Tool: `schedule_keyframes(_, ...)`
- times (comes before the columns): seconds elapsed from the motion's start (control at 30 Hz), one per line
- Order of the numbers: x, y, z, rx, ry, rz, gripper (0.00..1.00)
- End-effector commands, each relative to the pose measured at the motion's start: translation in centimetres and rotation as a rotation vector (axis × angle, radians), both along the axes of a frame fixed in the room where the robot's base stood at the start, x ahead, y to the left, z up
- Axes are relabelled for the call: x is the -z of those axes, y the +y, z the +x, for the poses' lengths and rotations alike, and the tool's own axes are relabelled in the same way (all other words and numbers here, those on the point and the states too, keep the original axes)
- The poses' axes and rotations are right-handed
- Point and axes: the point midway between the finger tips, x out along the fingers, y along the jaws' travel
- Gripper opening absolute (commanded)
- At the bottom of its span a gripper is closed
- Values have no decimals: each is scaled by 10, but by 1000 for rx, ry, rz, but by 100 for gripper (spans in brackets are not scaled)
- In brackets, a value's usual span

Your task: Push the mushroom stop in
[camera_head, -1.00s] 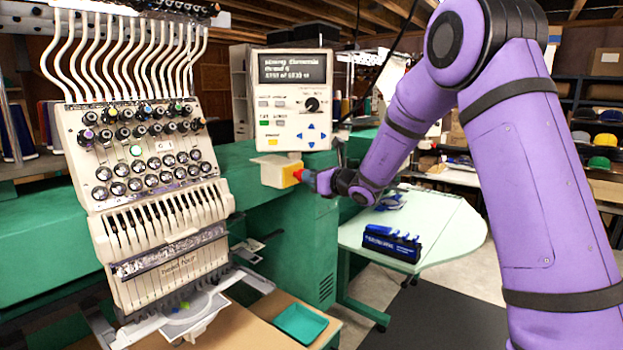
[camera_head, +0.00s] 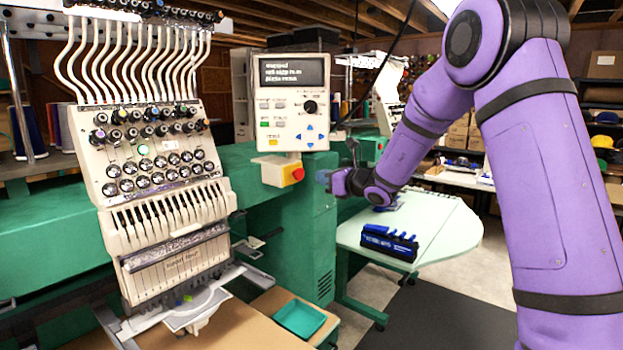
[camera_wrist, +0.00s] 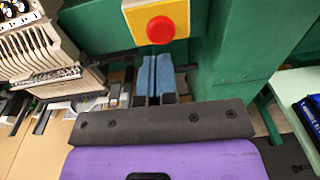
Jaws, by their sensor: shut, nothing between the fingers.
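The mushroom stop (camera_head: 298,174) is a red button on a yellow face at the side of a cream box below the control panel. In the wrist view the red button (camera_wrist: 160,30) stands on its yellow square at the top middle. My gripper (camera_head: 322,177) is just right of the button, with a visible gap between them. In the wrist view its two blue fingers (camera_wrist: 156,78) are together and empty, pointing toward the button. How deep the button sits cannot be told.
The control panel (camera_head: 291,103) with a lit screen is above the box. The embroidery head (camera_head: 165,190) stands at left. A pale green table (camera_head: 440,225) holds a blue tool rack (camera_head: 389,243). A teal tray (camera_head: 300,318) lies low in front.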

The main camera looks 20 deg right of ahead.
Motion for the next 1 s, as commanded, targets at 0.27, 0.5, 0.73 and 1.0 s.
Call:
schedule_keyframes(0.27,-2,-33,-44,5,3,-1,0)
schedule_keyframes(0.5,-2,-44,-61,3,3,-1,0)
schedule_keyframes(0.73,-2,-45,-62,3,4,-2,0)
schedule_keyframes(1.0,-2,-45,-62,3,4,-2,0)
